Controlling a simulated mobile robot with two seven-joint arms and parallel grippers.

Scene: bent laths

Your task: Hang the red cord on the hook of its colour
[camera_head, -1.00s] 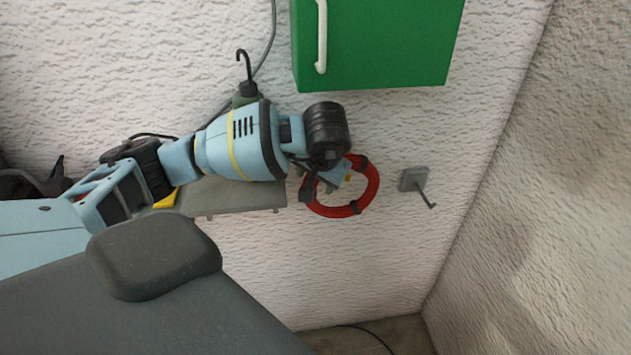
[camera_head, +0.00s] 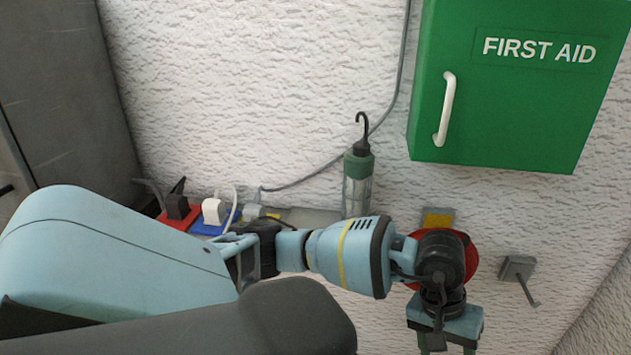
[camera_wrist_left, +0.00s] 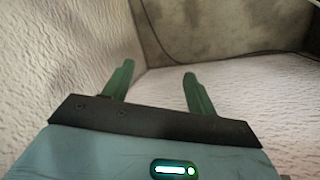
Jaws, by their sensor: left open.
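The red cord (camera_head: 471,257) is a ring against the wall, mostly hidden behind my left wrist in the head view. A yellow plate (camera_head: 437,217) is on the wall just above it; what bears the cord is hidden. A grey hook (camera_head: 518,269) with a square plate sticks out of the wall to the right of the cord, bare. My left gripper (camera_head: 447,345) points down below the cord. Its green fingers are apart with nothing between them in the left wrist view (camera_wrist_left: 158,75). I see no red hook clearly. My right gripper is not in view.
A green first aid cabinet (camera_head: 510,85) is on the wall above the cord. A hand lamp (camera_head: 358,180) with a black hook stands left of it. Coloured pieces with plugs, one red (camera_head: 172,218), one blue (camera_head: 207,226), lie along a ledge at left.

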